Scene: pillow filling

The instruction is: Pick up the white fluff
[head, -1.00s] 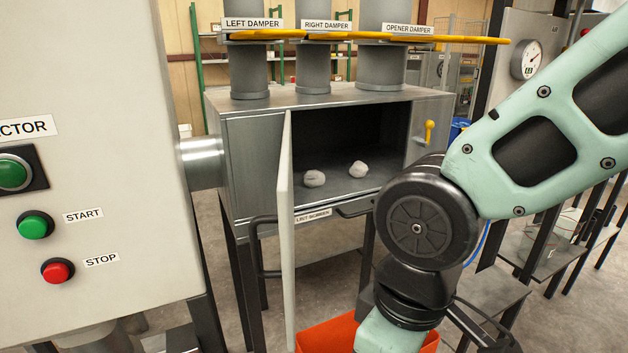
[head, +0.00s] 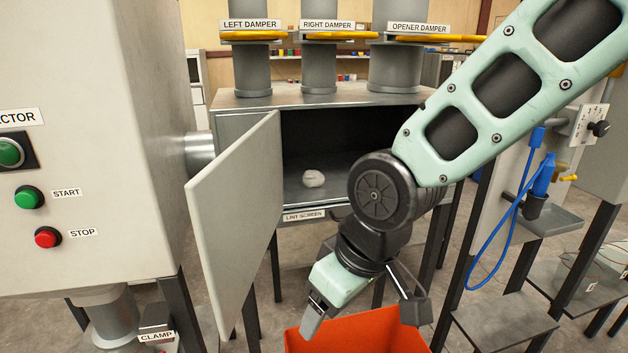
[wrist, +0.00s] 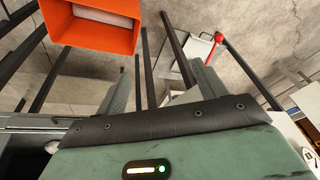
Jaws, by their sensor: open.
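A white fluff clump (head: 313,178) lies on the floor of the open grey lint screen box (head: 308,100), left of my arm. No second clump shows in the head view now; my arm covers the right part of the opening. My gripper (head: 365,318) is open and points down, with nothing seen between its fingers. It is in front of and below the box opening, apart from the fluff. In the wrist view my gripper's fingers (wrist: 162,85) stand apart. A small pale lump (wrist: 52,147) shows at the lower left there; I cannot tell if it is fluff.
The box door (head: 240,220) stands open to the left, towards me. An orange bin (head: 390,335) is below my gripper; it also shows in the wrist view (wrist: 90,45). A control cabinet (head: 90,150) fills the left. Metal stands and blue hoses (head: 500,240) are at the right.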

